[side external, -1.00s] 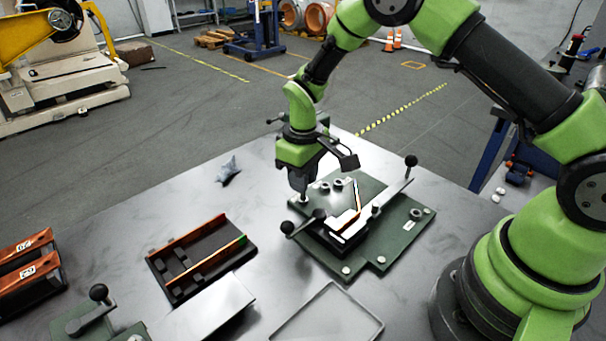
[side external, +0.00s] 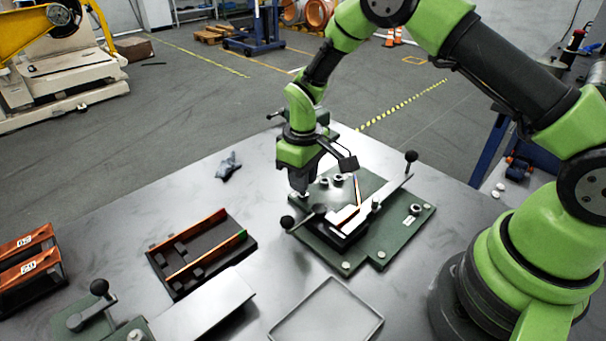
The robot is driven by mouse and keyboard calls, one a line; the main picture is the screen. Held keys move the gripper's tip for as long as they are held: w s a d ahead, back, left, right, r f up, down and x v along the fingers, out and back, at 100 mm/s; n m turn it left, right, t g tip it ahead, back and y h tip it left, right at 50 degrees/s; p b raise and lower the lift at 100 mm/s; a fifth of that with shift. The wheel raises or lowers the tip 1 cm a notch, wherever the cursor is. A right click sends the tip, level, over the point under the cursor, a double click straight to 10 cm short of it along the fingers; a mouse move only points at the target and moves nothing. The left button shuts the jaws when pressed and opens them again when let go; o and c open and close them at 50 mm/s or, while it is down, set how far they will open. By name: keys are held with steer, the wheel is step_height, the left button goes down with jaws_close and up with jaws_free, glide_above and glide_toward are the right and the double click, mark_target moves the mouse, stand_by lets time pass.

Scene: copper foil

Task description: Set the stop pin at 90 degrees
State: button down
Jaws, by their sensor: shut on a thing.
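The dark green bending fixture (side external: 386,246) lies flat on the metal table, with a black-knobbed lever at its left and another at its back right. A copper strip (side external: 357,190) stands up, bent, from the clamp area in its middle. My gripper (side external: 303,190) points down at the fixture's back left corner. It is shut on a small pale piece at its fingertips, which appears to be the stop pin (side external: 303,194). The pin is mostly hidden, and I cannot tell whether it sits in a hole. Two round bushings (side external: 338,179) lie just right of the gripper.
A black rack with copper strips (side external: 205,262) stands left of the fixture. An empty shallow tray (side external: 375,326) lies in front. A plate device with a knobbed lever (side external: 98,287) and orange-topped bins (side external: 28,266) are at left.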

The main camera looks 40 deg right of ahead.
steer(key=shift+f, duration=0.35)
stand_by(0.4)
steer(key=c, duration=1.3)
jaws_free()
steer(key=shift+r, duration=0.1)
steer(key=shift+r, duration=1.4)
steer(key=o, duration=0.5)
steer(key=shift+r, duration=2)
